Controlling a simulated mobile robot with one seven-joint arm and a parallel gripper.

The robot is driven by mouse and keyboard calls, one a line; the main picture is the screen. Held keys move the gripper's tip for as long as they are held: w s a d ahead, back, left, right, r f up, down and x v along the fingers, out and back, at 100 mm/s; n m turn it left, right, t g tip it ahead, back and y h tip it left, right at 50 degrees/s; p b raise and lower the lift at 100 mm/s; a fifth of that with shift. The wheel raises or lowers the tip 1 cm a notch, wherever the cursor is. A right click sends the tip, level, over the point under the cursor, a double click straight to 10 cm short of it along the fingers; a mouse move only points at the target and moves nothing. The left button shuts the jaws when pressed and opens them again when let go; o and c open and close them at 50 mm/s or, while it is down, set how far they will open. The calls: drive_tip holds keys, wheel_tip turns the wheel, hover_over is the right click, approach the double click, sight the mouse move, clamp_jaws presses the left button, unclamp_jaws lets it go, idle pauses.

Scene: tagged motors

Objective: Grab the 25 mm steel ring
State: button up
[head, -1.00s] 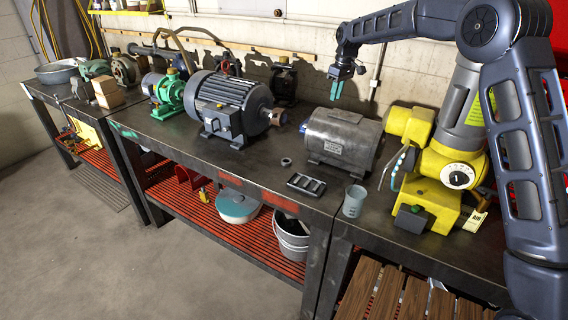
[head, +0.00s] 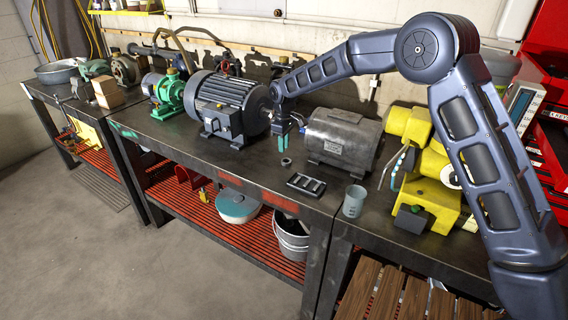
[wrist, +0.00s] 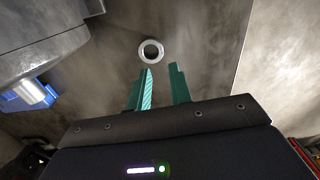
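The steel ring (head: 286,162) lies flat on the dark bench top between the large grey motor and the plain grey steel motor. In the wrist view the ring (wrist: 151,52) is a small bright circle just beyond the fingertips, slightly left of the middle of the gap. My gripper (head: 281,148) points down above the bench, close to the ring and apparently a little behind it. Its two teal fingers (wrist: 160,72) are apart with nothing between them. I cannot tell the exact height of the fingertips above the bench.
The large grey motor (head: 226,103) stands left of my gripper and the plain steel motor (head: 342,139) right of it. A dark slotted tray (head: 306,185) lies in front of the ring. A grey cup (head: 354,201) and a yellow machine (head: 428,180) stand further right.

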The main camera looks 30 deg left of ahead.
sight(284, 162)
drive_tip(key=shift+d+f, duration=0.15)
drive_tip(key=shift+f, duration=3.35)
drive_tip(key=shift+c, duration=0.2)
clamp_jaws()
